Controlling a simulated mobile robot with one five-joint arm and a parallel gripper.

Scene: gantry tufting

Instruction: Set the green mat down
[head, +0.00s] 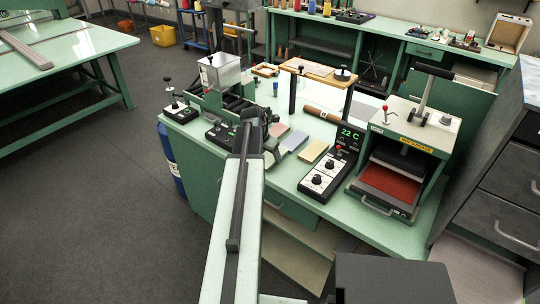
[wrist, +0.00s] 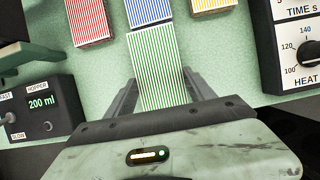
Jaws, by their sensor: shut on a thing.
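The green mat (wrist: 157,62), white with green stripes, is between the two dark fingers of my gripper (wrist: 163,88) in the wrist view. My gripper is shut on it, and the mat sticks out past the fingertips. I cannot tell whether it touches the bench top. A blue-striped mat (wrist: 148,11) lies just beyond its far end. A red-striped mat (wrist: 90,22) is to the left and a yellow-striped mat (wrist: 212,5) to the right. In the head view my arm reaches to the bench by the mats, and the green mat is hard to make out there.
The pale green bench (head: 205,143) carries a hopper machine (head: 219,74) at the left. A heat control box (head: 325,172) and a press with a red plate (head: 390,186) stand at the right. A small hopper readout box (wrist: 38,107) is left of my gripper.

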